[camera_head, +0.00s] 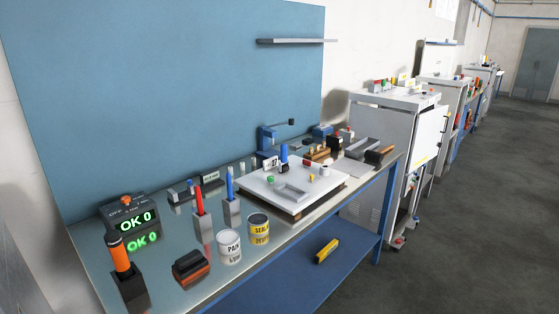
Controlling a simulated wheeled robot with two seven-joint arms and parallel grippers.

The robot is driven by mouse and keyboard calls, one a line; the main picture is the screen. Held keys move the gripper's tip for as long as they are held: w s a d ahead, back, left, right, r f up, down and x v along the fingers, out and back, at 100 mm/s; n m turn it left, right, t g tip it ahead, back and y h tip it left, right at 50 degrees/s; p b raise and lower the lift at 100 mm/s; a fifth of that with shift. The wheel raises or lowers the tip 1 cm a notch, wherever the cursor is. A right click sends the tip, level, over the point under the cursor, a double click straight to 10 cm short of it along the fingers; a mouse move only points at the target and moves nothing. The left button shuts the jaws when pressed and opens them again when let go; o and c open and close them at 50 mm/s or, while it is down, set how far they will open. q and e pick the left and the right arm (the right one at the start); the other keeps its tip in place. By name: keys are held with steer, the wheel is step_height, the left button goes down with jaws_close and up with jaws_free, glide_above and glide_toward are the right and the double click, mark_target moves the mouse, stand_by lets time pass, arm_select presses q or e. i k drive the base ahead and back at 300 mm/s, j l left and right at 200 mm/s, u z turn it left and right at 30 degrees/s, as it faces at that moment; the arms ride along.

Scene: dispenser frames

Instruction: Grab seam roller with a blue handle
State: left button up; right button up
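A blue-handled tool (230,184) stands upright in a grey block holder (232,211) near the middle of the bench; its lower end is hidden in the holder, so I cannot see a roller. Another blue upright piece (284,153) stands at the back of the white board (255,186), too small to identify. A red-handled tool (199,201) stands in a similar holder to the left. Neither of my grippers is in view.
An orange-handled tool (120,254) stands in a dark holder at the front left, by a display (133,222). Two cans, white (229,248) and yellow-black (258,231), stand close in front of the blue-handled tool. A yellow item (326,251) lies on the blue lower shelf.

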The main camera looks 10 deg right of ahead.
mark_target(283, 168)
steer(key=l+u, duration=0.2)
steer(key=u, duration=0.15)
steer(key=i+l+u, duration=0.1)
steer(key=l+u, duration=0.15)
steer(key=u, duration=0.15)
steer(key=l+u, duration=0.2)
steer(key=u, duration=0.15)
steer(key=l+u, duration=0.1)
steer(key=l, duration=0.35)
steer(key=k+l+u, duration=0.15)
steer(key=l, duration=0.3)
steer(key=l+u, duration=0.1)
steer(key=l, duration=0.3)
steer(key=k+l+u, duration=0.15)
steer(key=l, duration=0.3)
steer(key=l+u, duration=0.1)
steer(key=l, duration=0.3)
steer(key=k+l+u, duration=0.15)
steer(key=l, duration=0.25)
